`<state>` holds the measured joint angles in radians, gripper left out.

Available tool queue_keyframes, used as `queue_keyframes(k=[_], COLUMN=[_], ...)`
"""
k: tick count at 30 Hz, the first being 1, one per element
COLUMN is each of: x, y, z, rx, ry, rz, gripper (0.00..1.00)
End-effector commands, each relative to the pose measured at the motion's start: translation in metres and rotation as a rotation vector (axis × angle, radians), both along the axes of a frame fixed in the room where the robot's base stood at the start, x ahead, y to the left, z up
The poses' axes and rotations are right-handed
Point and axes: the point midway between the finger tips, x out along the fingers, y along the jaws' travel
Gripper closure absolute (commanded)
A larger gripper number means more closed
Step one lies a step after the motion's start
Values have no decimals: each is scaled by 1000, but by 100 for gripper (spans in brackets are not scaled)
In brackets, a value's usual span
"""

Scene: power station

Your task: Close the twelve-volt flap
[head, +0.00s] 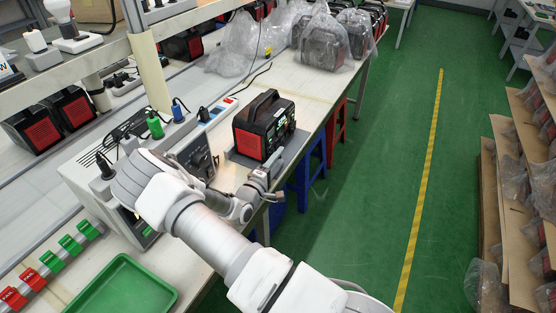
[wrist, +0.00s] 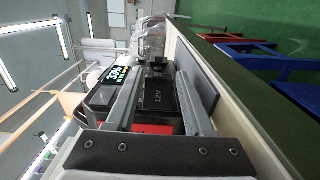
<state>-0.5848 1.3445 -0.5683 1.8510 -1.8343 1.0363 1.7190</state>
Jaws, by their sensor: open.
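The power station (head: 262,130) is a black box with a red side panel and a top handle, standing on a grey plate at the bench's front edge. In the wrist view its lit display (wrist: 116,75) shows at left. The twelve-volt flap (wrist: 158,97), black and marked "12V", lies in view between my fingers; I cannot tell how far it stands open. My gripper (head: 267,173) is open and empty, just in front of the power station at its lower front. Its two fingers flank the flap in the wrist view (wrist: 158,72); contact cannot be told.
A grey-white test unit (head: 120,175) with plugs and cables stands left of my gripper. A green tray (head: 124,286) lies at front left. Bagged power stations (head: 323,42) stand farther back. Blue and red stools (head: 310,160) are under the bench edge. The green aisle is clear.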

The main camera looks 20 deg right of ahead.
Motion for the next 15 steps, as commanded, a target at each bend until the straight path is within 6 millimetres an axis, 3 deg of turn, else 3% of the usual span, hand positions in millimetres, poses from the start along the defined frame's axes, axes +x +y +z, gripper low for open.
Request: queue_keyframes(k=[5, 13, 15], x=[0, 0, 0], y=[0, 0, 0], z=[0, 0, 0], rx=[0, 0, 0], ry=[0, 0, 0], rz=[0, 0, 0], gripper=[49, 98, 100])
